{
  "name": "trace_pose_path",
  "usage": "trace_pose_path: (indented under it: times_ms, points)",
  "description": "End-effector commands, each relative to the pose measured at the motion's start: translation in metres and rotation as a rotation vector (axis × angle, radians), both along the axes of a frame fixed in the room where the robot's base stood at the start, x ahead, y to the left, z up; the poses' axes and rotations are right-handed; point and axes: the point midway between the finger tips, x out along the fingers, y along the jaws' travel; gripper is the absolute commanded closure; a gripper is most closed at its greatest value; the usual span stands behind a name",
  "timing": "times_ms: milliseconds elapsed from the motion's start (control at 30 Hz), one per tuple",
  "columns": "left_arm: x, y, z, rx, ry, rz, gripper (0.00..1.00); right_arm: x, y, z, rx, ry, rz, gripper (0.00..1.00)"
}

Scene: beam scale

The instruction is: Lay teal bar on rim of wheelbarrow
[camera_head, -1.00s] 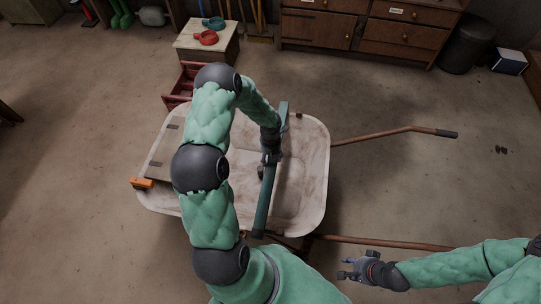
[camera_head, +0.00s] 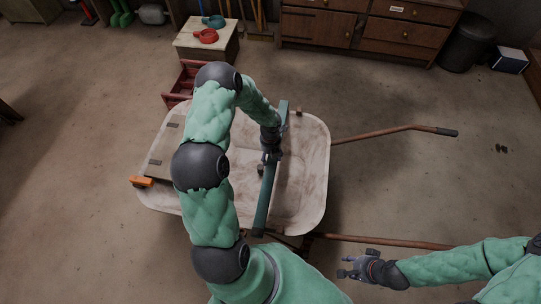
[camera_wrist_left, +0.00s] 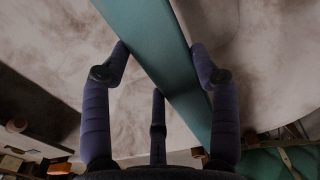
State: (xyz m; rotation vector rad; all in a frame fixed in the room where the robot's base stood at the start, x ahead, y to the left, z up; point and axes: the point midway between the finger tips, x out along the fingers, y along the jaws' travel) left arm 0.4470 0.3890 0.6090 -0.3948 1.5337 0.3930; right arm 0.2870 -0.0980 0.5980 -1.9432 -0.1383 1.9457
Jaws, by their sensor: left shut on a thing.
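The teal bar (camera_head: 265,200) is long and flat and spans the wheelbarrow (camera_head: 308,170) from its far rim to its near rim in the head view. I cannot tell whether it touches the rim. My left gripper (camera_head: 270,157) is shut on the bar near its middle, over the tray. In the left wrist view the bar (camera_wrist_left: 165,50) runs between the fingers of my left gripper (camera_wrist_left: 160,60). My right gripper (camera_head: 345,268) is apart from the bar, near the lower handle; its fingers look spread and empty.
A wooden board (camera_head: 163,155) and an orange clamp-like item (camera_head: 141,181) lie at the barrow's left side. A red crate (camera_head: 182,85) stands behind it. A small table (camera_head: 228,46) holds a red pan-like item (camera_head: 206,37) and a teal one (camera_head: 214,21). Two handles (camera_head: 385,135) extend right.

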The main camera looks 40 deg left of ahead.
Motion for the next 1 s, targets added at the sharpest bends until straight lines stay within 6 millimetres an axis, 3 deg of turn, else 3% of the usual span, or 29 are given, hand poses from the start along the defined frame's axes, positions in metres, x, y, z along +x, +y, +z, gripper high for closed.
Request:
trace_pose_path:
  times_ms: [533, 567, 633, 1000]
  points:
    - [0.0008, 0.0006, -0.0085, 0.001, -0.002, 0.001, 0.93, 0.0000, 0.0000, -0.0038, 0.000, 0.000, 0.000, 0.60]
    - [0.0009, 0.0007, -0.0081, 0.001, -0.002, 0.001, 0.31, 0.0000, 0.0000, -0.0036, 0.000, 0.000, 0.000, 0.60]
    - [0.0007, 0.0006, -0.0080, 0.001, -0.002, 0.001, 0.12, 0.0000, 0.0000, -0.0035, 0.000, 0.000, 0.000, 0.60]
    - [-0.0003, -0.0002, -0.0081, 0.000, 0.001, 0.000, 0.12, 0.0001, 0.0000, -0.0035, 0.000, 0.000, 0.000, 0.60]
